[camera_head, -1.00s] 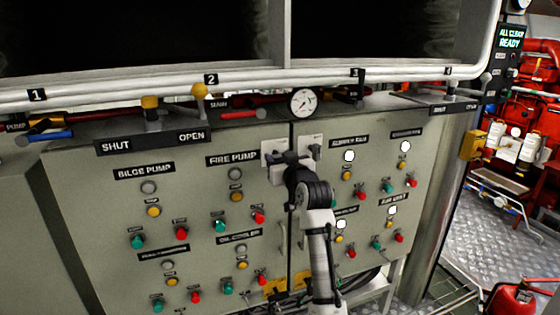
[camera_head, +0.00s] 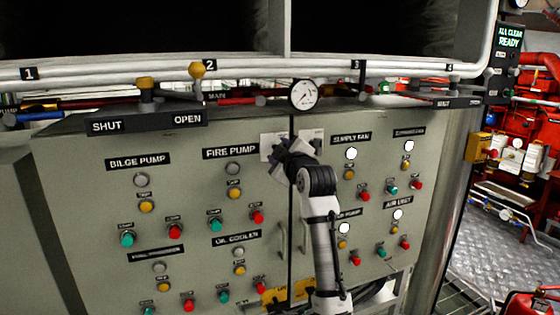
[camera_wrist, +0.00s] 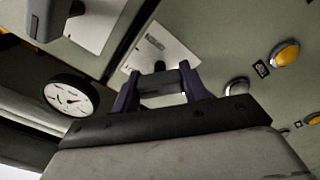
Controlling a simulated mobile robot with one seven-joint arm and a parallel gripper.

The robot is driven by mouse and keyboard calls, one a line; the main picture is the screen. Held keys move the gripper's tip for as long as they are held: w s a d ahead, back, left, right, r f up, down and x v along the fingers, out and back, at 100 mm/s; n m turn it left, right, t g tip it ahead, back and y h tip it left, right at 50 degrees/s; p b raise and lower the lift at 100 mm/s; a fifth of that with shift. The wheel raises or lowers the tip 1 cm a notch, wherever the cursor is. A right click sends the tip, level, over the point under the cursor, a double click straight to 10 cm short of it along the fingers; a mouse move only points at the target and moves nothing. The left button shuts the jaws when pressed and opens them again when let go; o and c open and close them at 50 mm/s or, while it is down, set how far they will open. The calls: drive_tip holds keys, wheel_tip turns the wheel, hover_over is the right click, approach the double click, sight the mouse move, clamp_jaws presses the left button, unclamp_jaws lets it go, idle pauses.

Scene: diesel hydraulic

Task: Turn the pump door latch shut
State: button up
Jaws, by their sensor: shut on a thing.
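The pump door (camera_head: 190,190) is the left grey cabinet door, with bilge pump and fire pump labels. Its latch has a white plate (camera_head: 268,143) at the door's upper right edge, next to the seam. My gripper (camera_head: 283,150) is in front of this plate and hides most of the latch. In the wrist view, the dark latch handle (camera_wrist: 160,82) sits between the two fingers of my gripper (camera_wrist: 162,88), and they are shut on it. The white plate (camera_wrist: 172,50) shows behind it. How far the handle is turned I cannot tell.
A second latch plate (camera_head: 314,135) is on the right door, just across the seam. A round gauge (camera_head: 303,94) stands above the seam. A shut/open strip (camera_head: 146,122) runs along the top left edge. Lamps and coloured knobs cover both doors.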

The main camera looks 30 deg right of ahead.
drive_tip(key=n+b, duration=0.1)
drive_tip(key=n, duration=0.2)
drive_tip(key=shift+f+n+b, duration=0.1)
drive_tip(key=shift+n+b, duration=0.95)
drive_tip(key=shift+n, duration=1.25)
drive_tip(key=o, duration=1)
drive_tip(key=b+v, duration=0.2)
drive_tip(key=v, duration=1.1)
drive_tip(key=shift+s+b, duration=0.3)
drive_tip(key=shift+s, duration=0.1)
